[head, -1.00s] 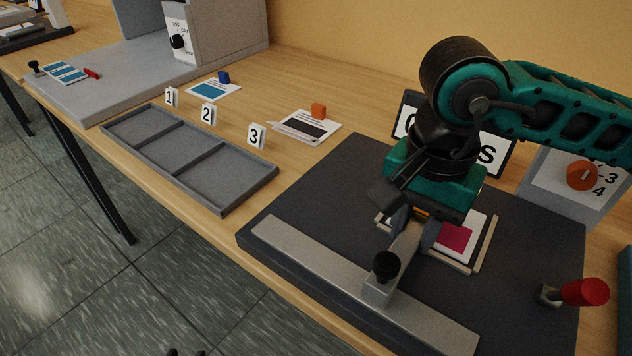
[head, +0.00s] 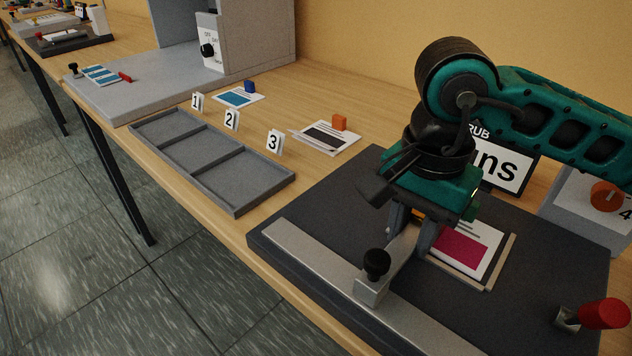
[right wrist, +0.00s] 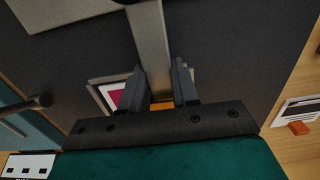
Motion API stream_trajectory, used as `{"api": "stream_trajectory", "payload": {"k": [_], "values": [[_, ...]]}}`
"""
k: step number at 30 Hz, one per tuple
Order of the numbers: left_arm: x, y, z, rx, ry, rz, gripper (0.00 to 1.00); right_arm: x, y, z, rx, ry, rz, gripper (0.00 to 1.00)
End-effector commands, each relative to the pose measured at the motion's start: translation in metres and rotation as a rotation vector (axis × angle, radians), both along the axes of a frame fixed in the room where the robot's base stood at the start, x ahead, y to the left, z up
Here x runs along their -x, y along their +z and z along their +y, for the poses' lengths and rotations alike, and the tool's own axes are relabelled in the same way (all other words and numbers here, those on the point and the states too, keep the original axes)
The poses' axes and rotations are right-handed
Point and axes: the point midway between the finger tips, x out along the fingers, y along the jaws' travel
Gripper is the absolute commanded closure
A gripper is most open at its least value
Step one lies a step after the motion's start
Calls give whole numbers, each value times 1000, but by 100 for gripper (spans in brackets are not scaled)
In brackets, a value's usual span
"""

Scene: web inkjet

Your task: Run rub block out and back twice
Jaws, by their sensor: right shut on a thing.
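The rub block shows as a small orange piece (head: 418,214) at the end of a grey sliding arm with a black knob (head: 376,264). My right gripper (head: 412,236) is shut on it, and the fingers hide most of it. In the right wrist view, the orange piece (right wrist: 162,105) lies between the fingers (right wrist: 160,85), by the grey bar. A white sheet with a magenta patch (head: 458,246) lies in a frame on the dark base (head: 335,215), beside the gripper at its right. My left gripper is not in view.
A silver rail (head: 325,275) runs along the base's front. A red knob (head: 604,313) stands at right, and a partly hidden sign (head: 500,170) behind. A grey three-compartment tray (head: 240,184) looks empty at left. A card with an orange block (head: 339,122) lies behind it.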

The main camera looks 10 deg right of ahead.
Motion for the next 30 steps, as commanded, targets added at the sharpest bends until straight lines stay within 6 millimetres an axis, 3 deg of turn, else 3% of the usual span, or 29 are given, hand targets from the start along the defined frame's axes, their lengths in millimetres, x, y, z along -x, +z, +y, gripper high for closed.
{"api": "stream_trajectory", "payload": {"k": [30], "values": [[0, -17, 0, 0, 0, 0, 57, -61, -3, 55, -1, 2, 6, 100]]}}
